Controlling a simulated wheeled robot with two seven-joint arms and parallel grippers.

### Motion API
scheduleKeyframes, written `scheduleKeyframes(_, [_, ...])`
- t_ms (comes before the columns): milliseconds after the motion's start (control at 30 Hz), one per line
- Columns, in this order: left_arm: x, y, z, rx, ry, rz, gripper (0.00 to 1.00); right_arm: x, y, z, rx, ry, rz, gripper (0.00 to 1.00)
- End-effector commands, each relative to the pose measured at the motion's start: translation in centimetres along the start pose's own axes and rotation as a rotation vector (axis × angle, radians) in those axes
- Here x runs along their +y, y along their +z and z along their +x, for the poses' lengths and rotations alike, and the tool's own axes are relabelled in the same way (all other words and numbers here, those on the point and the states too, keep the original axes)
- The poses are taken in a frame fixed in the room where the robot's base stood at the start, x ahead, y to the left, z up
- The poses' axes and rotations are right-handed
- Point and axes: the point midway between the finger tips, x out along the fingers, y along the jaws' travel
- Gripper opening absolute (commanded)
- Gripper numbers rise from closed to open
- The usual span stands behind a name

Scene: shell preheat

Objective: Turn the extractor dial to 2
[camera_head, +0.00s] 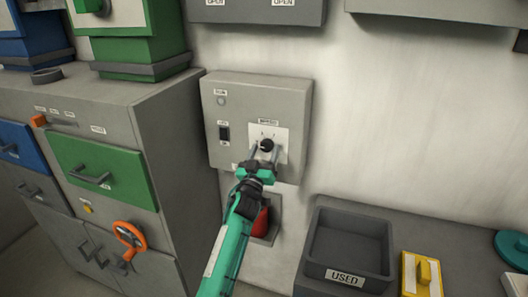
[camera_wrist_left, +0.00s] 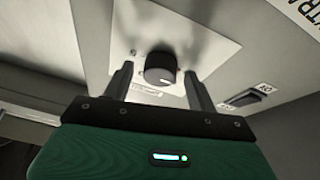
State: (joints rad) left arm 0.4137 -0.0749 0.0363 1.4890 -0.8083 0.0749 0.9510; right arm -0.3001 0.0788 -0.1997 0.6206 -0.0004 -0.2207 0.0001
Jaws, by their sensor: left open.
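The extractor dial (camera_head: 266,145) is a small black knob on a white plate (camera_head: 281,135) of the grey wall panel (camera_head: 218,95). In the left wrist view the dial (camera_wrist_left: 161,67) shows a pale pointer mark; I cannot read which number it points to. My left gripper (camera_head: 265,153) is open at the dial. In the left wrist view its two fingers (camera_wrist_left: 159,82) stand on either side of the knob, with gaps visible on both sides. My right gripper is not in view.
A black rocker switch (camera_head: 224,132) is left of the dial on the panel. A red object (camera_head: 261,222) sits below, partly behind my arm. A grey cabinet (camera_head: 165,130) stands left. A USED tray (camera_head: 345,245) and yellow block (camera_head: 422,275) are on the right bench.

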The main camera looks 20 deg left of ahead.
Motion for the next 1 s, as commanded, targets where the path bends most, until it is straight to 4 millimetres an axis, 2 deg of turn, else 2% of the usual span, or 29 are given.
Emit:
scheduleKeyframes(233, [0.0, 0.0, 0.0, 0.000, 0.000, 0.000, 0.56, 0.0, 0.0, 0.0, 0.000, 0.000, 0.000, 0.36])
scheduleKeyframes(400, [0.0, 0.0, 0.0, 0.000, 0.000, 0.000, 0.23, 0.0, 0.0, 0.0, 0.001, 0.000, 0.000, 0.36])
scheduleKeyframes(467, [0.0, 0.0, 0.0, 0.000, 0.000, 0.000, 0.14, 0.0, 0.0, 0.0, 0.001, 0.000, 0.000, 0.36])
scheduleKeyframes(767, [-0.1, -0.1, 0.0, -0.003, 0.012, 0.031, 0.14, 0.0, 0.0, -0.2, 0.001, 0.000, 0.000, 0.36])
scheduleKeyframes(1000, [-0.2, -0.2, 0.1, -0.013, 0.061, 0.153, 0.14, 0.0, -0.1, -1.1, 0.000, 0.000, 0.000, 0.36])
